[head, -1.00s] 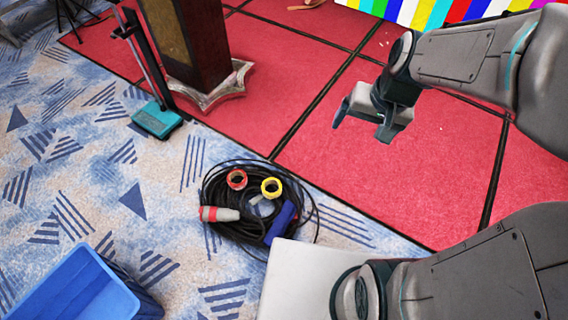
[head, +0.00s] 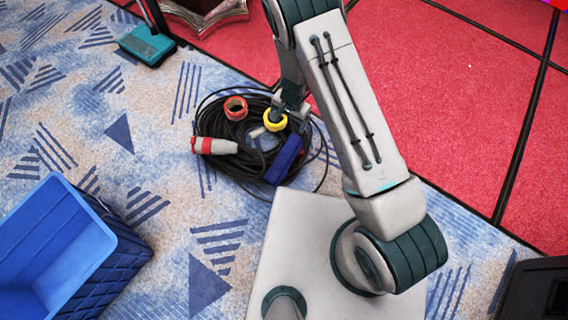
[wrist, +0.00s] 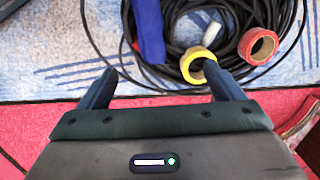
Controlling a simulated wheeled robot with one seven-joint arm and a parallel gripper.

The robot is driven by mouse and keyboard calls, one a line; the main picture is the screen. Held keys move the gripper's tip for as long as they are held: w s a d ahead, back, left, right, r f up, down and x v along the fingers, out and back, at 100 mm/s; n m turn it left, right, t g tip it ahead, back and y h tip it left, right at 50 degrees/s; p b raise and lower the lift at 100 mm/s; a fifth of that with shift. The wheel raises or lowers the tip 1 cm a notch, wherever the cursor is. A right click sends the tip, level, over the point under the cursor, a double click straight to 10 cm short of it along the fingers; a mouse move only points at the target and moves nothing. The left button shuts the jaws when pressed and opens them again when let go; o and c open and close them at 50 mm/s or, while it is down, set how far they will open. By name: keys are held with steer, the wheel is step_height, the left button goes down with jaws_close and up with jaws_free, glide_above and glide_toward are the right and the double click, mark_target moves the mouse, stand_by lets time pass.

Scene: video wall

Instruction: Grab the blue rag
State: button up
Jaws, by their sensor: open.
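The blue rag (head: 284,160) lies as a narrow folded strip on the front right of a coiled black cable (head: 222,107) on the carpet. In the wrist view the rag (wrist: 149,30) is ahead of my gripper (wrist: 160,70), between the lines of its two fingers. My gripper is open and empty. In the head view my gripper (head: 290,108) hangs over the back of the coil, partly hidden by my arm. The right finger overlaps a yellow tape roll (wrist: 196,66) in the wrist view; I cannot tell whether they touch.
A red tape roll (head: 236,108) and a red-grey connector (head: 212,146) lie on the coil. A small white item (wrist: 211,33) lies behind the yellow roll. A blue crate (head: 118,262) stands at the lower left. A teal-based stand (head: 147,46) is at the upper left.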

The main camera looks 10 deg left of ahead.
steer(key=h+b, duration=0.1)
steer(key=b, duration=0.4)
glide_above(284, 157)
steer(key=f, duration=1.9)
steer(key=shift+w+d, duration=0.3)
steer(key=shift+d, duration=0.1)
steer(key=shift+s+a+f+b, duration=0.15)
steer(key=shift+f+b, duration=0.35)
steer(key=shift+f, duration=0.55)
steer(key=shift+a+f+b, duration=0.15)
steer(key=shift+f+b, duration=0.35)
steer(key=shift+f, duration=0.5)
steer(key=shift+s+a+f+b, duration=0.15)
steer(key=shift+f+b, duration=0.35)
steer(key=shift+f, duration=0.55)
steer(key=shift+w, duration=0.1)
steer(key=c, duration=1.1)
